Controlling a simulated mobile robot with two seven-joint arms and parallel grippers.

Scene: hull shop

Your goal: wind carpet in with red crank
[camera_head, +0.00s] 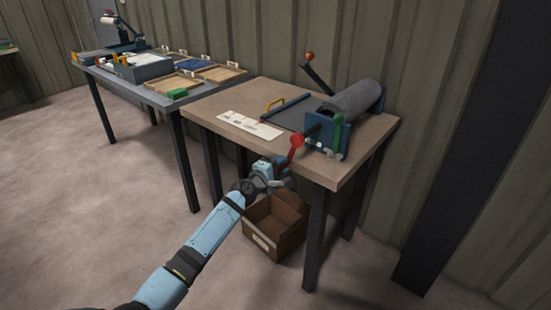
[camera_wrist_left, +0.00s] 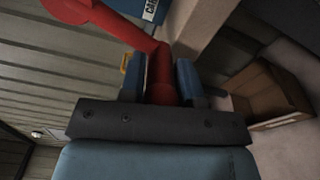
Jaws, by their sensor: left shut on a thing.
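A grey carpet roll (camera_head: 356,100) is wound on a roller between blue end brackets on the brown table (camera_head: 234,95). The red crank (camera_head: 297,141) sticks out at the table's front edge. My left gripper (camera_head: 283,170) is at the crank, in front of the table edge. In the left wrist view, its two blue fingers (camera_wrist_left: 161,85) are shut on the crank's red handle, and the red crank arm (camera_wrist_left: 118,28) runs up to the left. My right gripper is not in view.
A green lever (camera_head: 338,130) stands beside the near bracket. An open brown box (camera_head: 276,225) is on the floor below. Another table (camera_head: 150,95) with trays stands to the left.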

